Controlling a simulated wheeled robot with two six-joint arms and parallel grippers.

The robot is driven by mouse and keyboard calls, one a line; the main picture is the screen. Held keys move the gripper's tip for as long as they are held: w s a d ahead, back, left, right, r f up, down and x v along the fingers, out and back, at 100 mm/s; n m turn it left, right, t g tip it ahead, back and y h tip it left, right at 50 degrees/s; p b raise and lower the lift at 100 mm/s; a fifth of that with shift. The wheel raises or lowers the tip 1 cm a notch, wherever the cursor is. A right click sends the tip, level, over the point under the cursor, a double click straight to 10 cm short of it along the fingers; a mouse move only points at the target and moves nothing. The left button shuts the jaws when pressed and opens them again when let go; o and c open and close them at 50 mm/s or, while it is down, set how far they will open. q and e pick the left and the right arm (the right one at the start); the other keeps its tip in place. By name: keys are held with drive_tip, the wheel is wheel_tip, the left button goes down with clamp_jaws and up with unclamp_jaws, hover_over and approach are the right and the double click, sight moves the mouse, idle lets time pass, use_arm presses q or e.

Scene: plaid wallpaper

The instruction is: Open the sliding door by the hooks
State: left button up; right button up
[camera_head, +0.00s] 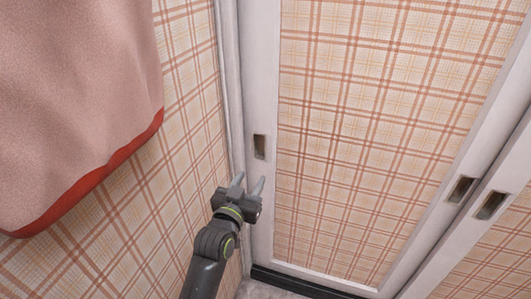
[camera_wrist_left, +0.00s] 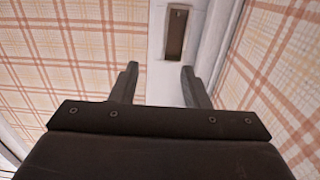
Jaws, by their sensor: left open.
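The sliding door (camera_head: 370,120) has a plaid panel in a white frame. A recessed hook (camera_head: 260,147) sits in its left stile; it also shows in the left wrist view (camera_wrist_left: 176,34), beyond the fingers and nearer the right one. Another recessed hook (camera_head: 461,189) is in the door's right stile. My left gripper (camera_head: 249,186) is open and empty, just below the left hook in the head view, with its fingers pointing up toward it. The two fingers (camera_wrist_left: 158,86) are apart in the wrist view, with nothing between them. My right gripper is not in view.
A second plaid door panel (camera_head: 478,262) with its own recessed hook (camera_head: 491,205) is at the right. A pink cloth with a red edge (camera_head: 85,90) hangs at the upper left. A plaid wall (camera_head: 190,110) runs close along the left of my arm. A dark floor track (camera_head: 300,284) lies below the door.

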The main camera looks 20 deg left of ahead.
sight(268, 148)
use_arm(q)
drive_tip(key=w, duration=0.6)
drive_tip(key=w+b, duration=0.1)
drive_tip(key=w, duration=0.5)
drive_tip(key=shift+d+f, duration=0.1)
drive_tip(key=shift+d, duration=0.1)
drive_tip(key=shift+w, duration=0.5)
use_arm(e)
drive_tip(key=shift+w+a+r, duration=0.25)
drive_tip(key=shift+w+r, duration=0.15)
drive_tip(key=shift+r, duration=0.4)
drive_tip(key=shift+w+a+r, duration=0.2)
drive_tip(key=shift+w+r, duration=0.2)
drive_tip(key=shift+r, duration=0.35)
use_arm(q)
drive_tip(key=shift+c, duration=0.3)
clamp_jaws()
